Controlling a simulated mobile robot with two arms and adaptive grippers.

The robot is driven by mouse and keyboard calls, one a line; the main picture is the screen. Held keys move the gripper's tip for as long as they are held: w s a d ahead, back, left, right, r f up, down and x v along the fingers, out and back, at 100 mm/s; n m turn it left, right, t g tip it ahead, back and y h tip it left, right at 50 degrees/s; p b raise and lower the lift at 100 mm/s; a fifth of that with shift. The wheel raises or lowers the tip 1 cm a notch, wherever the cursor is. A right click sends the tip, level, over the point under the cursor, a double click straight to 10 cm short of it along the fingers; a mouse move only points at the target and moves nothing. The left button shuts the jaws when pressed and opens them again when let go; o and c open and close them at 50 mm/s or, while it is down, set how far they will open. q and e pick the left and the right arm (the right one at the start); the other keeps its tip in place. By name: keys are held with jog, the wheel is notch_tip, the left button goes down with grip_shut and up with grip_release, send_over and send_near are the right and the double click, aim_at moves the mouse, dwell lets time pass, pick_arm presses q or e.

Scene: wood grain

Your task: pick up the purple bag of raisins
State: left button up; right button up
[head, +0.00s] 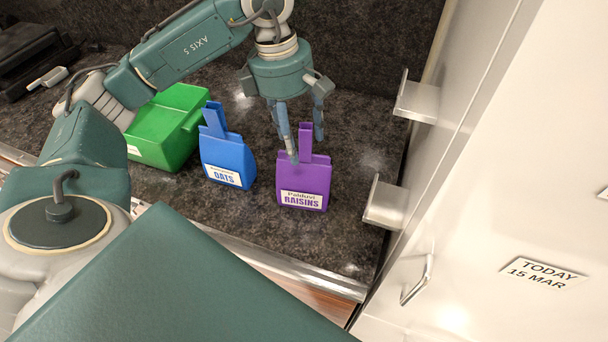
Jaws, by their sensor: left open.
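The purple bag of raisins (304,182) stands upright on the dark stone counter, with a white label reading RAISINS and a narrow top part sticking up. My left gripper (306,150) comes down from above, pointing downward. Its fingers are apart and open. One finger shows in front of the bag's upper left part, and another is near the narrow top on the right. I cannot tell whether they touch the bag. My right gripper is not in view.
A blue oats bag (228,160) stands just left of the raisins. A green box (166,128) is further left, behind my arm. A white cabinet door (520,190) with metal brackets (384,204) bounds the right side. The counter's front edge (290,262) is near.

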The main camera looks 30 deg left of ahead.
aim_at(305, 159)
pick_arm(q)
jog(key=shift+d+f, duration=0.1)
jog(key=shift+f, duration=0.6)
jog(key=shift+w+d+f+p, duration=0.1)
jog(key=shift+w+f+p, duration=0.05)
jog(key=shift+f+p, duration=0.25)
jog(key=f, duration=0.1)
jog(key=f+p, duration=0.2)
jog(key=shift+w+d+f, duration=0.2)
jog(key=shift+w+d, duration=0.05)
jog(key=shift+w, duration=0.1)
jog(key=shift+f, duration=0.5)
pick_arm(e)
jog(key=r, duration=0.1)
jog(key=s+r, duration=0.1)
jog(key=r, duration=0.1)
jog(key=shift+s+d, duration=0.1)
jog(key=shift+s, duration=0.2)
pick_arm(q)
jog(key=shift+f, duration=0.1)
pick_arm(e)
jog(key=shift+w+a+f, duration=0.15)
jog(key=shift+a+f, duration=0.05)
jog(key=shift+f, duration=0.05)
pick_arm(q)
jog(key=shift+f+b, duration=0.1)
jog(key=shift+b, duration=0.35)
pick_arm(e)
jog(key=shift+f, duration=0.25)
